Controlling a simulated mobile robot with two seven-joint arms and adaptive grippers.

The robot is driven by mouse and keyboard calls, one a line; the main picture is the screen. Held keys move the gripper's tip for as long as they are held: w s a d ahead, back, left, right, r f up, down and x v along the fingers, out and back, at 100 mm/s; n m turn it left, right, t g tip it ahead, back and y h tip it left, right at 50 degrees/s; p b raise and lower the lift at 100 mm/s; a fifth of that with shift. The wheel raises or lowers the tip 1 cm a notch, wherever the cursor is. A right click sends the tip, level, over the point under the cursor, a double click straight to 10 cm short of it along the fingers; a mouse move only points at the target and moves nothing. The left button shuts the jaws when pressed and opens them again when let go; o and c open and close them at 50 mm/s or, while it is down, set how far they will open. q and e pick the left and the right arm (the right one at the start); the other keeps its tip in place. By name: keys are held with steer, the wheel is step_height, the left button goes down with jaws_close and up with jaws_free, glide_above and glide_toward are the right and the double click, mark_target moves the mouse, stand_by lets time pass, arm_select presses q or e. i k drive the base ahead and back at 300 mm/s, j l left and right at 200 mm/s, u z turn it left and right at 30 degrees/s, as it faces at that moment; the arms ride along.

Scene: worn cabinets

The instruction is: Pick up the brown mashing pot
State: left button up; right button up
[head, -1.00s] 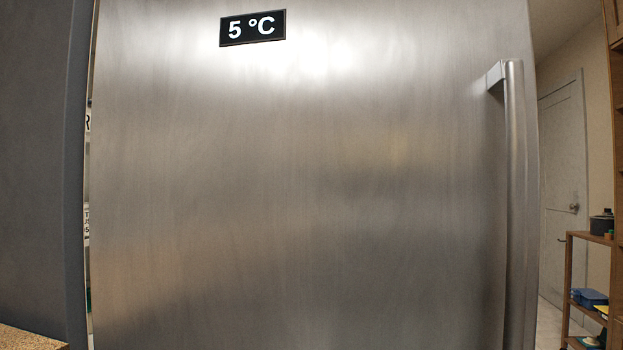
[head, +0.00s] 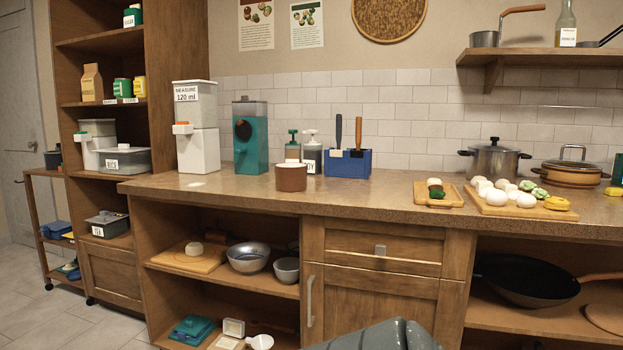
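A small brown pot (head: 291,178) stands upright near the front edge of the speckled countertop (head: 240,194), left of the middle. It has no handle that I can see, and its inside is hidden. It stands in front of two pump bottles and left of a blue utensil holder (head: 347,163). Neither of my grippers shows in the head view. A grey rounded part at the bottom middle looks like one of my arm links, with no fingers visible.
A teal machine (head: 250,138) and a white dispenser (head: 196,150) stand left of the pot. A steel pot (head: 494,160), a lidded brown pan (head: 572,172) and boards with food are at right. The counter between the blue holder and the boards is clear.

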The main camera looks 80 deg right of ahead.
mark_target(291, 177)
steer(key=z, duration=2.45)
steer(key=i+z, duration=0.15)
steer(key=k, duration=0.05)
